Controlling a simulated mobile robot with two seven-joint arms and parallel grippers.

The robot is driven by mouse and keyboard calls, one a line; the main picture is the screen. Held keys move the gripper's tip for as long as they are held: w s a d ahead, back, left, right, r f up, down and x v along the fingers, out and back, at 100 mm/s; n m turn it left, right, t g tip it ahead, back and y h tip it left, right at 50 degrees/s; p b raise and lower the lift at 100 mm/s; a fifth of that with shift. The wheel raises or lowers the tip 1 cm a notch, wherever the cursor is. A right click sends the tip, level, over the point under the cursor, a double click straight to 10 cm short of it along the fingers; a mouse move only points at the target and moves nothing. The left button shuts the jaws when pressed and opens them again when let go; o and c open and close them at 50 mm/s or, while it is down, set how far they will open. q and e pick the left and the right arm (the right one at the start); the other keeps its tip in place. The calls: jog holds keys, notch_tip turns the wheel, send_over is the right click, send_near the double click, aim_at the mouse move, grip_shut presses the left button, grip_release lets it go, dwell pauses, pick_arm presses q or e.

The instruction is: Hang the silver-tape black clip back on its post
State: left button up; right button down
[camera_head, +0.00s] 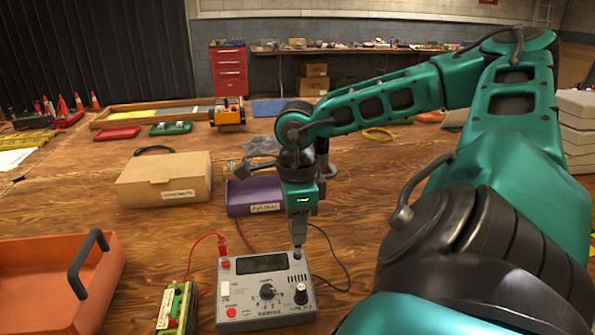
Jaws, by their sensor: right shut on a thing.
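The grey charger box (267,290) stands at the bottom centre, with a dark display, knobs and a red button on its face. A red clip (222,246) sits at its back left corner. My right gripper (298,238) points down over the charger's back right corner, shut on a small dark clip (298,252). The clip is at or just above the post there; I cannot tell if it touches. The post is mostly hidden, and I cannot make out silver tape. A black cable (345,265) curves on the table beside it. My left gripper is not in view.
A green battery pack (178,307) with a red lead stands left of the charger. An orange tray (108,280) with a black handle is at the lower left. A cardboard box (165,180) and a purple bin (240,206) stand behind. Bare table shows between them.

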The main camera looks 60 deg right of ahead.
jog(key=c, duration=1)
grip_release()
jog(key=shift+o, duration=0.3)
jog(key=shift+o, duration=0.6)
jog(key=shift+r+p, duration=2.75)
jog(key=shift+r, duration=1)
